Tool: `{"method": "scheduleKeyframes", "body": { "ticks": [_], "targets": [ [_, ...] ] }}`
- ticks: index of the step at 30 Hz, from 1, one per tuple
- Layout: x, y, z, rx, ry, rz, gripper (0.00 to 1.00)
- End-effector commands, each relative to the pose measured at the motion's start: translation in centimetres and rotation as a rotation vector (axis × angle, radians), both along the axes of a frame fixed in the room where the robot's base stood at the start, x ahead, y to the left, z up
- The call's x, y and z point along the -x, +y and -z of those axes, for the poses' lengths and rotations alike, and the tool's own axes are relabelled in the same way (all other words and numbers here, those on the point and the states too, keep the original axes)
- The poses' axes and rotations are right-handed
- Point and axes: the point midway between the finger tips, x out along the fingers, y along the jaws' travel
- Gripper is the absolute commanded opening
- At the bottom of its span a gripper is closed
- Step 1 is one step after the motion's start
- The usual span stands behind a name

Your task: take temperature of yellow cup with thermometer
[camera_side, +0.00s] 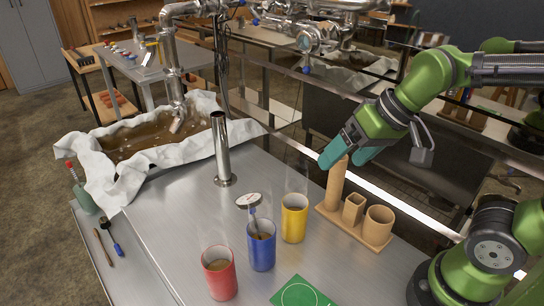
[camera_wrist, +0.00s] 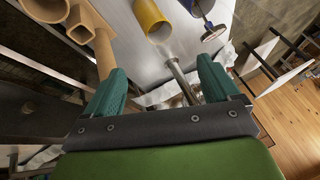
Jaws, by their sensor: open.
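The yellow cup (camera_side: 294,222) stands upright on the metal table; it also shows at the top of the wrist view (camera_wrist: 149,17). What looks like the thermometer, with a round pale dial (camera_side: 249,200), leans in the blue cup (camera_side: 262,250), its lower stem hidden inside. The dial also shows in the wrist view (camera_wrist: 213,33). My gripper (camera_side: 347,155), with teal fingers, is open and empty. It is above the table, up and to the right of the yellow cup in the side view, near the top of the wooden holder. The wrist view shows a gap between the fingers (camera_wrist: 160,80).
A wooden holder (camera_side: 352,226) with several tubes stands right of the yellow cup. A red cup (camera_side: 219,277) and a green card (camera_side: 300,293) are at the front. A metal post (camera_side: 221,150) rises behind the cups. A pan of brown liquid (camera_side: 150,137) is at the back left.

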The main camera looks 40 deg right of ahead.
Motion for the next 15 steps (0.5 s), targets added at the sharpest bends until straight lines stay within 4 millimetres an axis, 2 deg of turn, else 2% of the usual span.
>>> {"method": "scheduleKeyframes", "body": {
  "ticks": [3,9,12,15],
  "targets": [
    [-3.2,3.0,-0.3,0.043,0.106,-0.101,0.89],
    [-7.9,8.6,-0.3,0.136,0.279,-0.225,0.89],
    [-9.8,11.2,0.0,0.185,0.353,-0.257,0.89],
    [-11.1,13.0,-0.3,0.22,0.403,-0.258,0.89]
  ]
}}
